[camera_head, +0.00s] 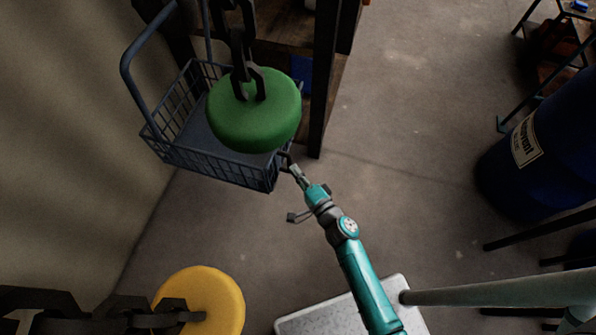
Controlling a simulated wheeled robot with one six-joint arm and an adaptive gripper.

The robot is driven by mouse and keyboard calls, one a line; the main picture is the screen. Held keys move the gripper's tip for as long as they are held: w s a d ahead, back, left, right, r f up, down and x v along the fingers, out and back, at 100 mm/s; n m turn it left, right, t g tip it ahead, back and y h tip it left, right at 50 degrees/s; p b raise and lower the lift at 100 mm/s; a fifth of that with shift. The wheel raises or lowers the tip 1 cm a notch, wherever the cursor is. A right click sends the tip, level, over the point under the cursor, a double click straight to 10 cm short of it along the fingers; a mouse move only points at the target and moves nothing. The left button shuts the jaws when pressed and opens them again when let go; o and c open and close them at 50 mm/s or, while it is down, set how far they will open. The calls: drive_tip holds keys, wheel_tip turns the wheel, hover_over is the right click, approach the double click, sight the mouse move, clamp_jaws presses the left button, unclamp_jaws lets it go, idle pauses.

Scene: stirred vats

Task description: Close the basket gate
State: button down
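The dark blue-grey wire basket (215,168) hangs at the upper left, with a tall looped handle on its left. Its mesh left side and front side show, and its floor is partly visible. A green disc (255,125) on a dark chain covers much of its right part. I cannot tell which panel is the gate or how far it stands open. My gripper (289,161), at the end of my teal arm, is at the basket's right front corner. It is too small to tell whether it touches the basket or is open or shut.
A yellow disc (205,302) on a chain is at the lower left. A wooden shelf with a dark post (324,80) stands behind the basket. A blue barrel (540,155) stands at right. The floor between post and barrel is clear.

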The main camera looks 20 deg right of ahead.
drive_tip(key=shift+w+a+r+n, duration=0.3)
drive_tip(key=shift+a+r, duration=0.05)
drive_tip(key=shift+a, duration=0.15)
drive_tip(key=v, duration=1.3)
drive_tip(key=shift+d+f, duration=0.35)
drive_tip(key=shift+w, duration=0.15)
